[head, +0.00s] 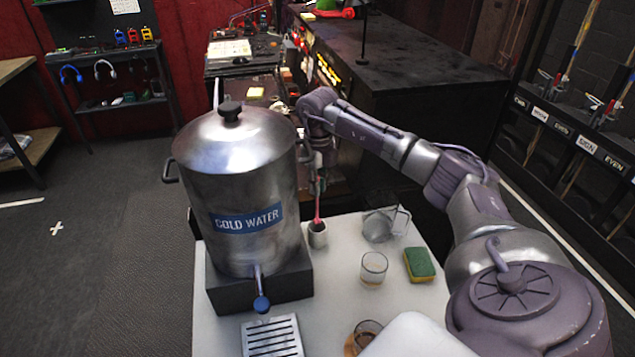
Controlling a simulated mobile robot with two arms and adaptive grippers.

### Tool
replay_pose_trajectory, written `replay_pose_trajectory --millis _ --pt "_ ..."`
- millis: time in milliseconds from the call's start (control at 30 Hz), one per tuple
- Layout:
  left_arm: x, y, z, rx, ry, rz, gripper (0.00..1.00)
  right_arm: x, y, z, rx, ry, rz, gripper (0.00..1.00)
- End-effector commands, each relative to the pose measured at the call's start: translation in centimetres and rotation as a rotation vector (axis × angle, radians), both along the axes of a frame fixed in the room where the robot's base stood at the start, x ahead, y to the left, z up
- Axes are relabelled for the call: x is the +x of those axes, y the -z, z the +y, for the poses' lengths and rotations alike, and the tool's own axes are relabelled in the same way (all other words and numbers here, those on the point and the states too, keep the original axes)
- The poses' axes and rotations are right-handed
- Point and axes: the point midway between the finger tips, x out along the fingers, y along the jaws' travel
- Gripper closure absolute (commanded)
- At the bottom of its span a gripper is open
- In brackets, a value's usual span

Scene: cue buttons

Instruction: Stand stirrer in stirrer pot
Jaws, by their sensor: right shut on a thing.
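My right gripper (318,180) points down over the back of the white table and is shut on the stirrer. The stirrer (317,208) is a thin pink-red stick, held upright, and its lower end is at the mouth of the stirrer pot. The stirrer pot (318,238) is a small pale cup with a dark inside, standing just right of the big urn. I cannot tell how far the stirrer's lower end is inside the pot. My left gripper is not in view.
The steel cold water urn (238,190) stands close left of the pot. A glass jug (380,222), a glass (373,268) and a green-yellow sponge (420,264) stand to the right. A metal drip grate (272,338) and another glass (367,333) are at the front of the white table (330,310).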

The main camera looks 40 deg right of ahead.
Motion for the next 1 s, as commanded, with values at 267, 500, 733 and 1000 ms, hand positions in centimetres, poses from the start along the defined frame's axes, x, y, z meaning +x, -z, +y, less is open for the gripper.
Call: replay_pose_trajectory --millis 267,500,733,1000 --pt "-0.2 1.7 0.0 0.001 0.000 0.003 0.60 0.0 2.5 0.0 0.000 0.000 0.000 1.00" --pt "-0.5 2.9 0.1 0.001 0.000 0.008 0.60 0.0 4.4 0.0 0.000 -0.001 0.000 1.00" --pt "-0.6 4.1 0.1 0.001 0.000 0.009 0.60 0.0 6.3 0.0 0.000 -0.001 0.000 1.00" --pt "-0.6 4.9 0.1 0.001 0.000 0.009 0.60 0.0 7.6 0.0 0.000 0.000 0.000 1.00"
